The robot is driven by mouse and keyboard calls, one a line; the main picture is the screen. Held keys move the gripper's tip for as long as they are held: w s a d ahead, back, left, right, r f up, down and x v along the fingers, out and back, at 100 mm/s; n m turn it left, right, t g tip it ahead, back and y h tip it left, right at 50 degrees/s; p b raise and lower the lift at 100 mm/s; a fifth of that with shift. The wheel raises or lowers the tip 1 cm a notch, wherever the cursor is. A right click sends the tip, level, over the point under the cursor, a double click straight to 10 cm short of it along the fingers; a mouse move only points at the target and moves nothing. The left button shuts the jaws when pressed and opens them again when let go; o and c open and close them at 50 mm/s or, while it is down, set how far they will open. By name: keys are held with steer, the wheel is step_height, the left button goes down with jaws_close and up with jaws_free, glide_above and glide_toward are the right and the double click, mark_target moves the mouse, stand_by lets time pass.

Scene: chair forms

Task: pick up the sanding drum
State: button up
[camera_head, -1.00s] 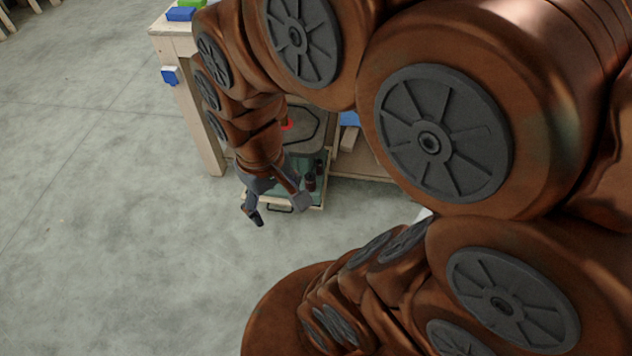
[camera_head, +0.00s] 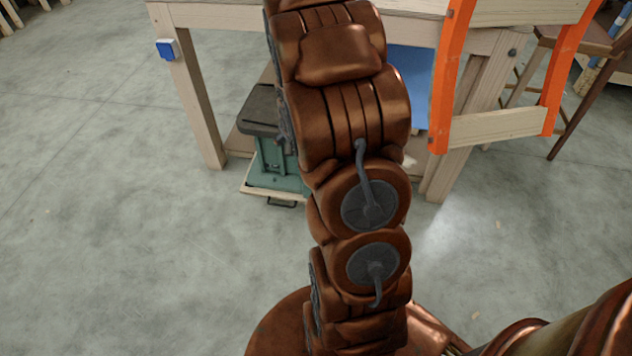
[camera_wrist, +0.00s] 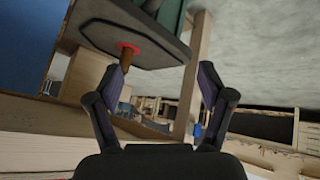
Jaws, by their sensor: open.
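The sanding drum (camera_wrist: 126,58) shows in the wrist view as a small brown cylinder with a red ring at its base. It stands out from the dark grey top of a sander (camera_wrist: 150,52), up and left in the picture, close to the left fingertip, which seems to cover its lower end. My gripper (camera_wrist: 163,82) is open with nothing between its fingers. In the head view my arm hides the drum and my gripper; the sander's green body (camera_head: 275,168) shows left of the arm.
The sander sits on a low board under a wooden workbench (camera_head: 195,100). A blue panel (camera_head: 408,80) and an orange and wood frame (camera_head: 440,85) are right of my arm. A wooden stool (camera_head: 580,45) stands far right. The floor (camera_head: 110,230) at left is clear.

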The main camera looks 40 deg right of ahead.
steer(key=s+d+f+m+t+h+b, duration=0.1)
steer(key=d+f+t+b, duration=0.4)
steer(key=f, duration=0.6)
steer(key=d+f+m+t+h+b, duration=0.1)
steer(key=d+f+b, duration=0.2)
steer(key=f+b, duration=0.55)
steer(key=s+d+f+m+t+h+b, duration=0.1)
steer(key=d+f+t+b, duration=0.3)
steer(key=f, duration=0.9)
steer(key=shift+g, duration=0.3)
steer(key=b+x, duration=0.4)
steer(key=x, duration=0.3)
steer(key=shift+w+d, duration=0.1)
steer(key=shift+d, duration=0.1)
steer(key=shift+w+d, duration=0.2)
steer(key=shift+w, duration=0.2)
steer(key=shift+c, duration=0.4)
steer(key=c, duration=1.3)
steer(key=shift+r, duration=0.15)
